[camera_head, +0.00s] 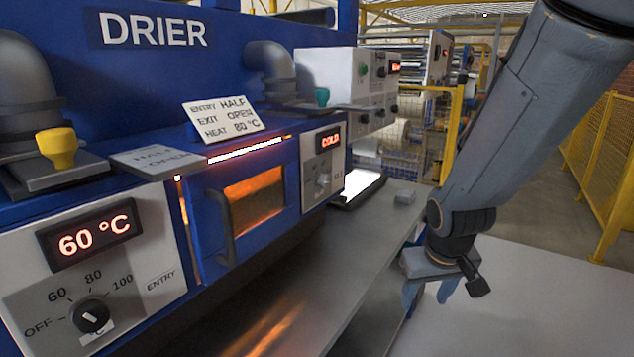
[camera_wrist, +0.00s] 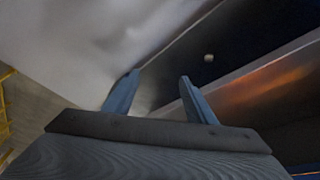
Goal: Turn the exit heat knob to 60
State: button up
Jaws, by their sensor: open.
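The exit heat knob (camera_head: 322,180) appears to be the small grey knob on the far white panel, under a red display (camera_head: 329,139) that reads COLD. Its dial marks are too small to read. The near panel, labelled ENTRY, has a black knob (camera_head: 90,315) with OFF, 60, 80 and 100 marks, and its display (camera_head: 89,240) reads 60 °C. My gripper (camera_head: 428,290) hangs open and empty beyond the grey bench's right edge, well right of both knobs. In the wrist view its two blue fingers (camera_wrist: 160,80) are apart with nothing between them; no knob shows there.
The blue drier has a glowing window (camera_head: 254,200) with a protruding door handle (camera_head: 220,225) between the panels. A card (camera_head: 224,117) on top reads ENTRY HALF, EXIT OPEN, HEAT 80 °C. A small grey block (camera_head: 405,198) sits on the bench (camera_head: 345,270). Yellow fencing stands right.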

jog(key=w+r+n+t, duration=0.2)
jog(key=w+r+t, duration=0.15)
jog(key=w, duration=0.95)
jog(key=n+t+y, duration=0.3)
jog(key=n+y, duration=0.7)
jog(key=y, duration=0.6)
send_near(328, 181)
jog(key=x, duration=0.2)
jog(key=shift+p+x, duration=0.85)
jog(key=shift+x, duration=2.6)
jog(key=shift+r, duration=0.1)
jog(key=c, duration=1)
jog(key=shift+c, duration=0.2)
